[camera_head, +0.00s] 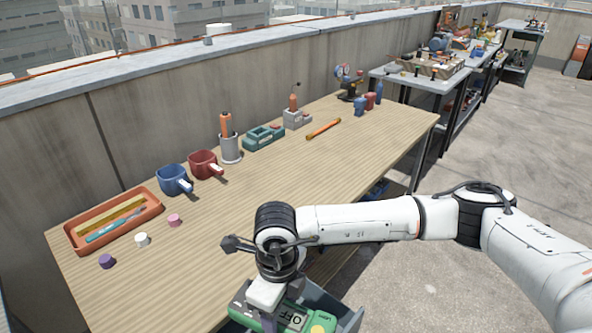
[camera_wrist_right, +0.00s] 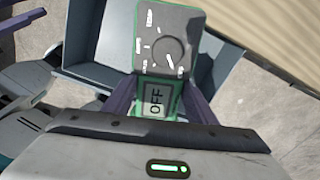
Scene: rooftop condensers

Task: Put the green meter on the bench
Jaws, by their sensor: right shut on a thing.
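The green meter (camera_head: 290,317) has a grey face, a dial and a display reading OFF. My right gripper (camera_head: 268,318) is shut on it, at the near edge of the bench. In the right wrist view the meter (camera_wrist_right: 168,45) sits between the purple fingers of the gripper (camera_wrist_right: 157,105), over or in a grey bin (camera_wrist_right: 95,80). I cannot tell whether it touches the bin. The bench (camera_head: 270,190) has a wooden top. Purple parts at the left edge of the right wrist view look like my left gripper, mostly cut off.
Small purple, white and pink pieces lie at the front left. The middle and right are mostly clear.

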